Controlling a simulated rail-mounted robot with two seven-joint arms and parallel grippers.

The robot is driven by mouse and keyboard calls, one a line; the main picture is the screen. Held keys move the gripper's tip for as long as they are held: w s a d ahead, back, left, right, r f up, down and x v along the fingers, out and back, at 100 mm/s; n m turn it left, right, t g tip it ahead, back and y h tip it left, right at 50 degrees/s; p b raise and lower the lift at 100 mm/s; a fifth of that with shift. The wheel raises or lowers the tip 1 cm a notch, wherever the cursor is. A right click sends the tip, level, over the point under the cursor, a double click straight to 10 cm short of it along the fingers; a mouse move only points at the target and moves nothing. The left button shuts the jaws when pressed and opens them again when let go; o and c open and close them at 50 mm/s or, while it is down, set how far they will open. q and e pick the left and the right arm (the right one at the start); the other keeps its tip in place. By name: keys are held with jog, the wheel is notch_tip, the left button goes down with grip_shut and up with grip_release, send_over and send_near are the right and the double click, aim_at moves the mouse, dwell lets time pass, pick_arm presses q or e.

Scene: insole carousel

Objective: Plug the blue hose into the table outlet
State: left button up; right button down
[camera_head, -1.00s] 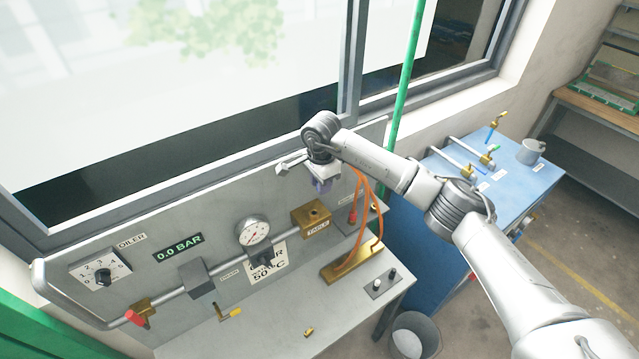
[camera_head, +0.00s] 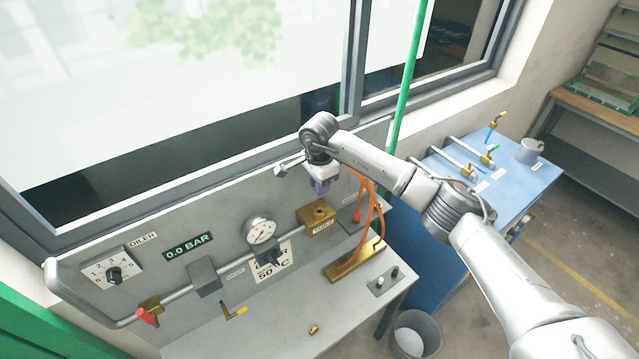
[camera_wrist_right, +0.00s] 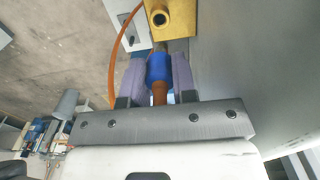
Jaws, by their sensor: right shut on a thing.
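My right gripper (camera_head: 320,188) is above the brass block labelled TABLE (camera_head: 317,219) on the back panel. In the right wrist view, the purple fingers of my right gripper (camera_wrist_right: 159,72) are shut on the blue hose connector (camera_wrist_right: 159,68), with an orange-brown hose end below it. The brass outlet with its round dark opening (camera_wrist_right: 158,18) is just beyond the connector's tip. They look close, but I cannot tell whether they touch. In the head view the connector is mostly hidden by the fingers. My left gripper is not in view.
Orange hoses (camera_head: 371,222) loop down beside the gripper to a brass holder (camera_head: 354,262). A red connector (camera_head: 357,215) hangs there. A pressure gauge (camera_head: 261,232) and a 0.0 BAR display (camera_head: 188,247) are on the panel to the left. A blue table (camera_head: 515,185) stands to the right.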

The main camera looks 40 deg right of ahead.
jog(key=shift+f+b, duration=1.25)
jog(key=shift+f, duration=0.75)
jog(key=shift+f+b, duration=0.35)
jog(key=shift+f, duration=0.45)
jog(key=shift+f+b, duration=0.1)
jog(key=shift+b, duration=0.3)
jog(key=shift+f+b, duration=0.55)
jog(key=shift+f, duration=0.25)
jog(key=shift+f+b, duration=0.45)
jog(key=shift+f, duration=0.2)
